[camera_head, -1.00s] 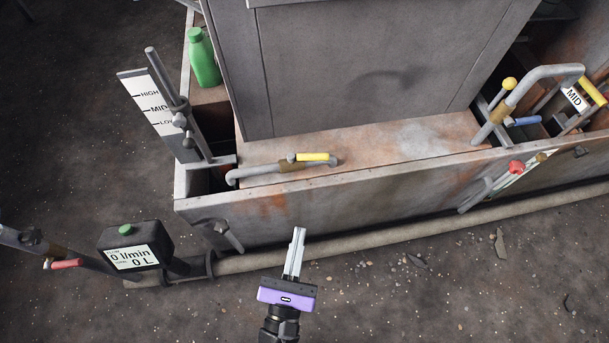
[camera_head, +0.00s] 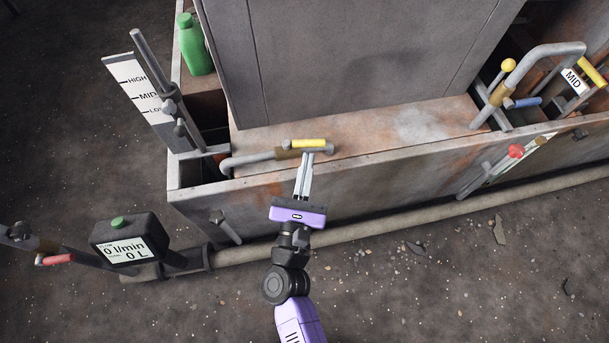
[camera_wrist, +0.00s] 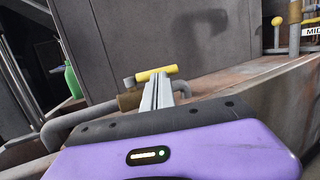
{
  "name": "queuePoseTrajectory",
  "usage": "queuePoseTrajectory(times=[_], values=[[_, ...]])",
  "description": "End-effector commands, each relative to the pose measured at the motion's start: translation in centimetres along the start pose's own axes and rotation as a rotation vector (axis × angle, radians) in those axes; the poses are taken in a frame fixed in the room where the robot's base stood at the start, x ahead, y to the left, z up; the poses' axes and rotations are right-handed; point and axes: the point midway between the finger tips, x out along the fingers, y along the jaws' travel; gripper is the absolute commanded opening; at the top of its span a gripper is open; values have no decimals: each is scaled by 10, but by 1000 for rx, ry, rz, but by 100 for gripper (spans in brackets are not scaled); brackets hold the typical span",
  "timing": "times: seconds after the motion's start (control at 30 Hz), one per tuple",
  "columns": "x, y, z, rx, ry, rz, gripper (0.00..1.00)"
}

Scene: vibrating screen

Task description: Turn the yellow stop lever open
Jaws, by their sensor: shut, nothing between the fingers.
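The yellow stop lever (camera_head: 309,143) sits on a grey pipe with a brass valve body (camera_head: 287,153), on the rusty ledge of the machine. Its handle lies along the pipe. In the wrist view the yellow lever (camera_wrist: 156,73) is just beyond my fingertips. My gripper (camera_head: 305,156) is shut and empty, with a purple body. Its tips are at the near side of the pipe, just below the lever in the head view. I cannot tell whether they touch it. In the wrist view my gripper (camera_wrist: 162,79) hides part of the pipe.
A green bottle (camera_head: 194,45) and a level gauge (camera_head: 135,88) stand at the left. A flow meter (camera_head: 123,245) is at lower left. At the right are another yellow-handled lever (camera_head: 592,71), a red knob (camera_head: 516,151) and a bent pipe (camera_head: 545,50). A large grey panel (camera_head: 340,60) rises behind the ledge.

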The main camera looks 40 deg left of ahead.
Motion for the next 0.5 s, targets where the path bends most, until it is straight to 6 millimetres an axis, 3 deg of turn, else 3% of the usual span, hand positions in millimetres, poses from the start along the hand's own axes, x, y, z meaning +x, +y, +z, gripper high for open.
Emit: queuePoseTrajectory(times=[0.5], values=[[6,-5,-5,0,-2,-4,0]])
